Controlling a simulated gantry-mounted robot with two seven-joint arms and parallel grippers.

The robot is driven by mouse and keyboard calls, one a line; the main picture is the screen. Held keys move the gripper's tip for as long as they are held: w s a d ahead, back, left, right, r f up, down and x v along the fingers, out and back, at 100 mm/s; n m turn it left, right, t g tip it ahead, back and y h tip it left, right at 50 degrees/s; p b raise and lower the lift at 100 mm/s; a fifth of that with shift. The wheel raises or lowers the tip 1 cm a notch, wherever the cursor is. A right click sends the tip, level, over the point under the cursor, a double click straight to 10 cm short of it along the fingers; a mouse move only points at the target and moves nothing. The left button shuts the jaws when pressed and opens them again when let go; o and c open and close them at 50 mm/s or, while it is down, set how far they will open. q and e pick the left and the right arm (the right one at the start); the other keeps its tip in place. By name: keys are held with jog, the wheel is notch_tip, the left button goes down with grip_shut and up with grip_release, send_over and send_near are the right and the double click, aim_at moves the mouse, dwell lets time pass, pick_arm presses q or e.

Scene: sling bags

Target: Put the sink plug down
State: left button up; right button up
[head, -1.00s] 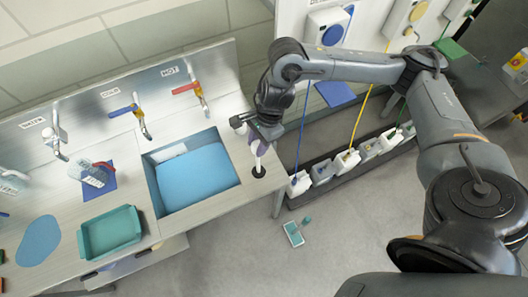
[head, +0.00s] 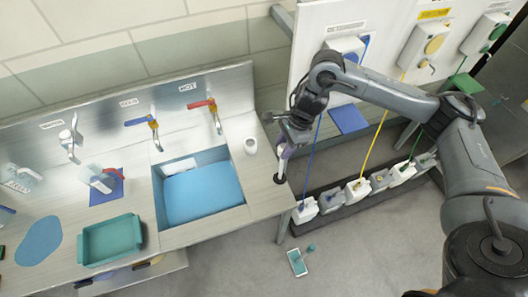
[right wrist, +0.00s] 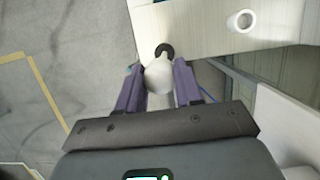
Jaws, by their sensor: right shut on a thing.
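The sink plug has a dark round base (head: 279,178) and a pale knob (right wrist: 158,77). My right gripper (head: 286,152) has its purple fingers shut on the plug, with the knob between them in the right wrist view. The base (right wrist: 165,50) shows beyond the fingertips, at the edge of the grey worktop. In the head view the plug is upright at the right end of the worktop (head: 262,187), right of the sink. I cannot tell whether its base touches the surface. The sink (head: 241,190) holds blue water. My left gripper is not in view.
A white cup (head: 250,146) stands behind and left of the plug; it also shows in the right wrist view (right wrist: 243,21). A teal tray (head: 109,240) is left of the sink. White bottles (head: 306,210) stand on a low rack at right. The worktop's right edge is close.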

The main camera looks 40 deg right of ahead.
aim_at(281, 166)
jog(key=w+a+f+p, duration=0.2)
jog(key=w+f, duration=0.4)
jog(key=f, duration=0.2)
jog(key=shift+a, duration=0.15)
jog(key=shift+f, duration=0.15)
jog(key=o, duration=1.1)
